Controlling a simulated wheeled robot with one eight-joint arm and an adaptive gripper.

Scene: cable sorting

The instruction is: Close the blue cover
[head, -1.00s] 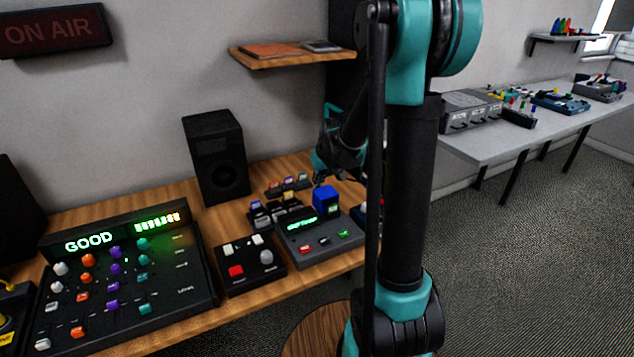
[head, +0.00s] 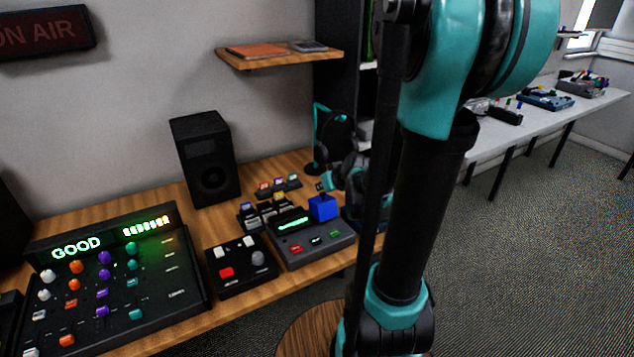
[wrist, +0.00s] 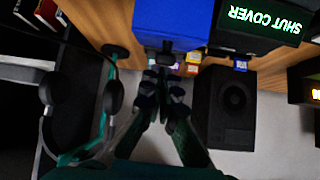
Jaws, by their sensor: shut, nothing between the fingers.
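The blue cover (head: 322,208) is a small blue box shape at the back right of a dark grey device (head: 345,234) on the wooden desk. It also fills the upper middle of the wrist view (wrist: 172,22). The device's green screen (wrist: 265,20) reads "SHUT COVER" upside down in the wrist view. My gripper (head: 324,185) is just behind the cover in the head view. In the wrist view my gripper (wrist: 163,72) is shut and empty, its fingertips close to the cover's edge; I cannot tell whether they touch. The cover's hinge is not clear.
A black button box (head: 240,265) and a large mixer (head: 105,280) lie left of the device. Small coloured cartridges (head: 280,184) stand behind it. A black speaker (head: 205,160) and a headphone stand (head: 325,135) are at the back. A shelf (head: 280,55) hangs above.

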